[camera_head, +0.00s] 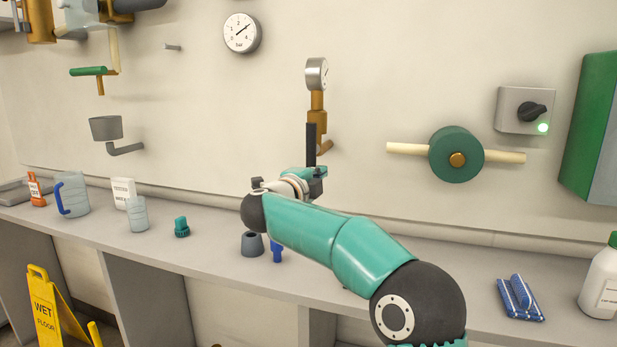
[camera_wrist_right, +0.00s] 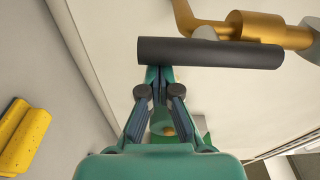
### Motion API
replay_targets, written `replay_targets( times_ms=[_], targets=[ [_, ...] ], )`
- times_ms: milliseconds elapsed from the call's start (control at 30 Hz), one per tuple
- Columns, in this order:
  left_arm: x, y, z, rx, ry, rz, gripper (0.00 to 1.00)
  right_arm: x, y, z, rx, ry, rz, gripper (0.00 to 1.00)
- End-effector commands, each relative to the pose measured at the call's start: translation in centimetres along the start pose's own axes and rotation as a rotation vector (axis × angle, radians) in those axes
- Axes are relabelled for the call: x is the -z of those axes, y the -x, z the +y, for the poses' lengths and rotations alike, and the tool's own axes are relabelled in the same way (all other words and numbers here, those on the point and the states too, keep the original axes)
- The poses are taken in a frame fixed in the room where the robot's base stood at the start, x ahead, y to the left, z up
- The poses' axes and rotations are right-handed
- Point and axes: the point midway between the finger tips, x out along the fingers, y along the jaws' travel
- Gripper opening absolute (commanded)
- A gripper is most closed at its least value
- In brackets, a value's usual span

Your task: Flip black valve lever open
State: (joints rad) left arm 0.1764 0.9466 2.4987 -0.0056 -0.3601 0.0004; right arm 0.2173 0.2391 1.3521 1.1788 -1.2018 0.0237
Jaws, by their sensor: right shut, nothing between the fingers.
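The black valve lever (camera_head: 311,146) stands upright along the wall in the head view, beside a brass valve (camera_head: 318,118) with a small gauge on top. In the right wrist view the lever (camera_wrist_right: 205,52) lies across the picture, with the brass valve (camera_wrist_right: 255,30) behind it. My right gripper (camera_head: 317,174) is at the lower end of the lever. In the wrist view its fingers (camera_wrist_right: 160,72) are together and empty, with the tips at the lever's edge near one end. I cannot tell whether they touch it. My left gripper is not in view.
A green handwheel (camera_head: 455,154) with pale pipe and a grey switch box (camera_head: 525,110) are on the wall to the right. The counter (camera_head: 200,246) below holds a blue-handled jug (camera_head: 72,195), a grey cup-like piece (camera_head: 252,244) and a white bottle (camera_head: 602,283).

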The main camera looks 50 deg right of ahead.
Motion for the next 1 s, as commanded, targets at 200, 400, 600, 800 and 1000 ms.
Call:
replay_targets(
  times_ms=[200,400,600,800,1000],
  targets=[
    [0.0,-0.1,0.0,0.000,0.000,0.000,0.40,0.2,-0.1,0.2,-0.001,0.003,0.003,0.00],
    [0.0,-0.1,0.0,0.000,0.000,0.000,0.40,0.2,-0.1,0.2,-0.001,0.005,0.003,0.00],
    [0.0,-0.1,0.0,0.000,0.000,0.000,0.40,0.3,-0.2,0.2,-0.001,0.005,0.002,0.00],
    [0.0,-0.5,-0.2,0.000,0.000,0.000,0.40,1.3,-0.7,0.4,-0.001,0.004,0.002,0.00],
    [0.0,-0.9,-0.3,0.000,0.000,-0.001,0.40,2.3,0.2,0.5,0.000,0.001,-0.010,0.00]
  ],
)
